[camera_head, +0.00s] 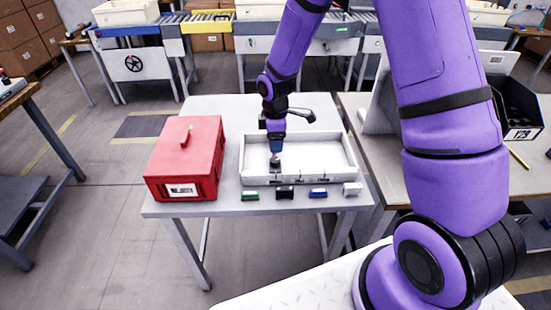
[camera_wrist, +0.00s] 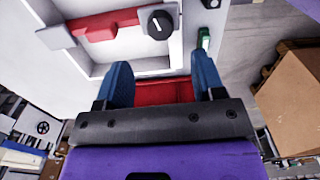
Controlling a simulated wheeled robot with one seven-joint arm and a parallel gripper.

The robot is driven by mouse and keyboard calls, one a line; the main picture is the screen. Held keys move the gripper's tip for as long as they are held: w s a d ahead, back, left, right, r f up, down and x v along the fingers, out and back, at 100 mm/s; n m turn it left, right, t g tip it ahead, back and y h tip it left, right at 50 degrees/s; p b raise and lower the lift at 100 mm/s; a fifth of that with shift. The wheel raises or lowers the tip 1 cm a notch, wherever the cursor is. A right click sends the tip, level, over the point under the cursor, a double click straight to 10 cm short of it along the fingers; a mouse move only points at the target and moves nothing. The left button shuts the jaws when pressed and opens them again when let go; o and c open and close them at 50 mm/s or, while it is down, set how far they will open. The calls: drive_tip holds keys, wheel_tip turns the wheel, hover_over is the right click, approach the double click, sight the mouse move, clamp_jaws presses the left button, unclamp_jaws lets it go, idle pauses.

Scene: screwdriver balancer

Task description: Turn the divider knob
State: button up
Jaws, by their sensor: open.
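The divider knob (camera_wrist: 158,25) is a round black knob with a white line on its face, in the wrist view. It sits at one end of a red bar (camera_wrist: 100,27) inside the pale tray (camera_head: 305,179). My gripper (camera_wrist: 160,62) has its blue fingers apart and nothing held between them. The knob lies beyond the fingertips in the wrist view, roughly in line with the gap. In the head view my gripper (camera_head: 276,148) points down over the left part of the tray. A dark knob-like part (camera_head: 275,163) shows just below the fingers there; contact cannot be told.
A red toolbox (camera_head: 185,160) stands left of the tray on the grey table (camera_head: 215,106). Small green (camera_head: 250,196), black (camera_head: 284,192), blue (camera_head: 318,193) and white (camera_head: 352,188) blocks line the tray's front. A black bin (camera_head: 516,108) is on the right bench.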

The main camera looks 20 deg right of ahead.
sight(275, 159)
wheel_tip(275, 159, down, 8)
idle(0.4)
drive_tip(key=shift+c, duration=0.3)
drive_tip(key=c, duration=0.9)
